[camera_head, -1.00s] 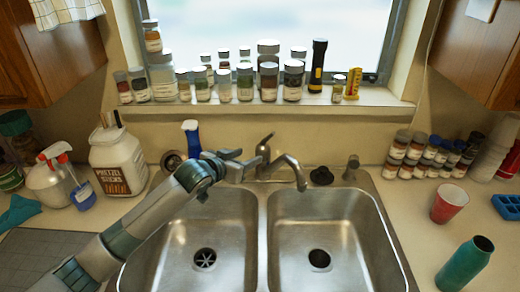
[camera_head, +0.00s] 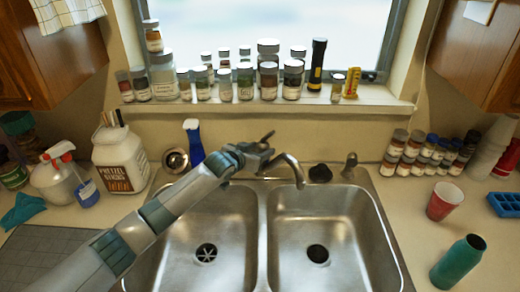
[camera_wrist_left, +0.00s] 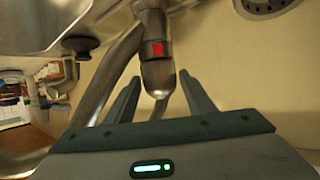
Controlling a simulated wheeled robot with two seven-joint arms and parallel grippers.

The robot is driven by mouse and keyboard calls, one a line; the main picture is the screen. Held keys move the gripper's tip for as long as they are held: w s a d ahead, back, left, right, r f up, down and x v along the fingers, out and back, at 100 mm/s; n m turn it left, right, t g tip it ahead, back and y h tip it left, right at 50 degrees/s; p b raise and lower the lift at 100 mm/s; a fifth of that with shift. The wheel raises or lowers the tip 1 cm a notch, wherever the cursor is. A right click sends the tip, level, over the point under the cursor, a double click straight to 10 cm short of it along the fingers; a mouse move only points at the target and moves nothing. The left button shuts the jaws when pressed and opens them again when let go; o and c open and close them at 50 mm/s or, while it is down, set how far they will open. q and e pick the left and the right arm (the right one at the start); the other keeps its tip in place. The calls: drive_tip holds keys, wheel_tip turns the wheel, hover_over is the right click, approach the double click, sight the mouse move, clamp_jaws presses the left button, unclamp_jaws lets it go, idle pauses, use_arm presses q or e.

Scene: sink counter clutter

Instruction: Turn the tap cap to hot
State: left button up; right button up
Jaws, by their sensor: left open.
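The metal tap (camera_head: 294,170) stands behind the double sink, its spout curving to the right. Its lever (camera_head: 267,135) shows above my left gripper (camera_head: 262,152), which hides most of the tap's body. In the left wrist view, the rounded tap cap (camera_wrist_left: 157,76) with a red square mark lies between the two dark fingers of my left gripper (camera_wrist_left: 159,78). The fingers are open, with visible gaps on both sides of the cap. I cannot tell how deep the cap sits between them. My right gripper is not in view.
The sink (camera_head: 318,210) has two empty basins. A black stopper (camera_head: 320,173) and a small dispenser (camera_head: 349,165) stand right of the tap. Jars and a flashlight (camera_head: 317,65) line the sill above.

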use_arm(q)
drive_tip(key=shift+c, duration=0.3)
drive_tip(key=c, duration=0.7)
